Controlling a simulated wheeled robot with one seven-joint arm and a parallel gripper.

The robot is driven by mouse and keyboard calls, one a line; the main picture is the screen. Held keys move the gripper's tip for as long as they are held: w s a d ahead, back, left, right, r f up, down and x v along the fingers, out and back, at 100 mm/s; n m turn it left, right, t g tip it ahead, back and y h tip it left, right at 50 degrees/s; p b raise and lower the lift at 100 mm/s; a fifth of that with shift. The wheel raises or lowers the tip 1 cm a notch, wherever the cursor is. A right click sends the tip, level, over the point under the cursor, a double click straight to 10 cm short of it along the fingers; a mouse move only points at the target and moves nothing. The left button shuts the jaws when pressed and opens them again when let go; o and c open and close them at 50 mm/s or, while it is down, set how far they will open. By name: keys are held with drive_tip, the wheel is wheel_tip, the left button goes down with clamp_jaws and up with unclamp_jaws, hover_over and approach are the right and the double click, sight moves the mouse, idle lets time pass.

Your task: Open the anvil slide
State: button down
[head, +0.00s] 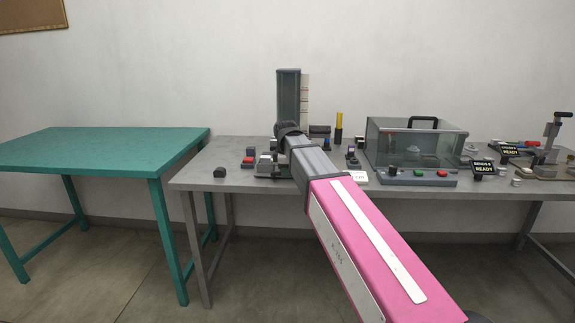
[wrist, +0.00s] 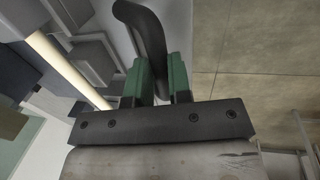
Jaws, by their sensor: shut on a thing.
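The test device with a tall grey column (head: 289,95) and a metal base (head: 264,168) stands on the grey bench in the head view. My arm covers much of its lower part. In the wrist view, my gripper (wrist: 160,78) has green fingers, shut on a dark curved handle (wrist: 143,25). Grey blocks (wrist: 90,58) and a pale rod (wrist: 65,68) lie to the left of the handle. I cannot tell how far the anvil slide stands open. My gripper's fingers are hidden in the head view.
The grey bench (head: 230,179) also holds a clear box (head: 415,145) with a black handle, and a lever device (head: 552,135) at the far right. A small dark block (head: 220,172) sits near the left front edge. The teal table (head: 90,147) at left is bare.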

drive_tip(key=shift+s, duration=0.85)
drive_tip(key=shift+w, duration=0.1)
drive_tip(key=c, duration=1.1)
unclamp_jaws()
drive_tip(key=shift+o, duration=0.2)
wheel_tip(320, 180, up, 11)
drive_tip(key=s, duration=0.2)
drive_tip(key=shift+f, duration=0.2)
